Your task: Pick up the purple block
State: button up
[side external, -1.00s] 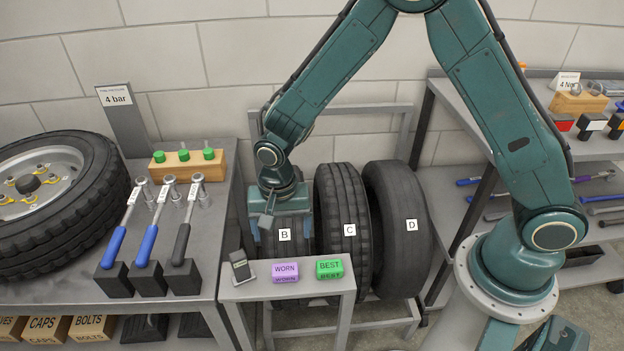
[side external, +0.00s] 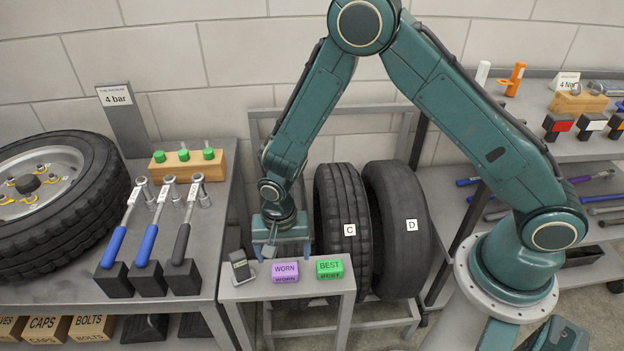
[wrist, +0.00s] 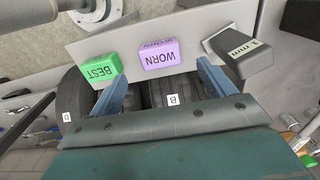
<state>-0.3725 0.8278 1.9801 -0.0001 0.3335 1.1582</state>
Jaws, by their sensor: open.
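The purple block (side external: 285,271), marked WORN, lies on a small grey stand (side external: 232,293) between a gauge and a green block. It also shows in the wrist view (wrist: 158,55), upside down, just beyond the gap between my fingers. The fingertips are partly hidden in the side view.
The green BEST block (side external: 329,269) sits right of the purple one. A dark gauge (side external: 241,266) stands close on its left. Tyres C (side external: 342,215) and D (side external: 395,230) stand behind the stand. Wrenches (side external: 116,232) stand on the left bench.

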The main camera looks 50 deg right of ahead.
aim_at(285, 268)
jog(key=shift+f, duration=0.75)
jog(key=shift+f, duration=0.1)
jog(key=shift+f, duration=2.5)
jog(key=c, duration=1.1)
